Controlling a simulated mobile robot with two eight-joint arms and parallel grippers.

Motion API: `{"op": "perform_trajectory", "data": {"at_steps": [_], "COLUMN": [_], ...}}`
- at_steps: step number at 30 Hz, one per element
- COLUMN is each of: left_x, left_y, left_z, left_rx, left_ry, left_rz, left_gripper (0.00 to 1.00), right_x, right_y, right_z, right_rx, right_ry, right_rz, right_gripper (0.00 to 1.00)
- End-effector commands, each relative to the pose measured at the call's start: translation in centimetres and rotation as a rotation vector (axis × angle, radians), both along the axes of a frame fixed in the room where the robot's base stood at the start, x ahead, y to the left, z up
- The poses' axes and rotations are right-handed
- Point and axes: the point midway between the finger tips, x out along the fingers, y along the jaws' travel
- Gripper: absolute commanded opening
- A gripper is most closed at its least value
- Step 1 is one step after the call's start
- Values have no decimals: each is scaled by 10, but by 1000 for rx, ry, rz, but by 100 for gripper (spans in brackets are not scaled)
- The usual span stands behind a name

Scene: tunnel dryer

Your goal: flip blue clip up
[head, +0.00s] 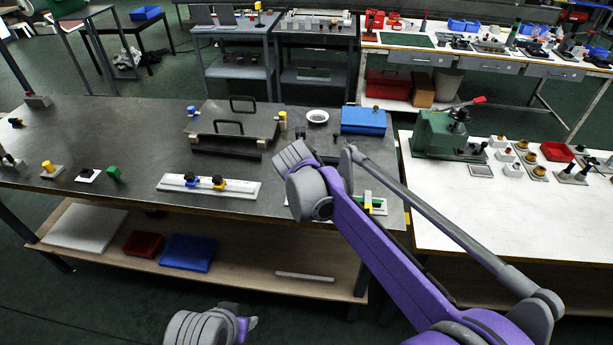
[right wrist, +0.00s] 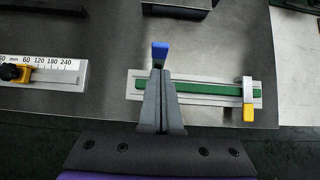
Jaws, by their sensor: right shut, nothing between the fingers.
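A pale rail with a green strip (right wrist: 210,88) lies on the dark bench in the right wrist view. The blue clip (right wrist: 160,50) shows as a blue tab just past my right fingertips; its lower part is hidden behind the fingers, and I cannot tell whether they touch. My right gripper (right wrist: 160,73) is shut and empty over the left part of the rail. A white clip with a yellow tab (right wrist: 248,113) sits near the rail's right end. In the head view my right arm largely hides the rail (head: 382,205). My left gripper (head: 212,327) is low at the bottom; its fingers are unclear.
A plate with handles (head: 232,120), a white dish (head: 317,116) and a blue box (head: 363,121) stand farther back. The rail lies near the bench's front edge.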

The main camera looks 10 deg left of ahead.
Motion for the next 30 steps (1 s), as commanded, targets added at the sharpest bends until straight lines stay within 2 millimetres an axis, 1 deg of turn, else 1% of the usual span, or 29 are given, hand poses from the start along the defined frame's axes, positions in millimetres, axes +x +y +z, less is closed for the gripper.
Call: {"op": "perform_trajectory", "data": {"at_steps": [12,24,28,30], "left_x": [3,3,4,6], "left_y": [0,0,0,0], "left_z": [11,12,18,25], "left_rx": [0,0,0,0], "left_ry": [-5,-5,-8,-12], "left_rz": [0,0,0,0], "left_gripper": [50,50,50,50], "right_x": [0,0,0,0], "right_y": [0,0,2,4], "right_z": [16,17,26,35], "right_rx": [1,0,1,1], "right_ry": [-1,-1,-1,-2], "right_rz": [1,0,-1,-2], "right_gripper": [0,0,0,0]}}
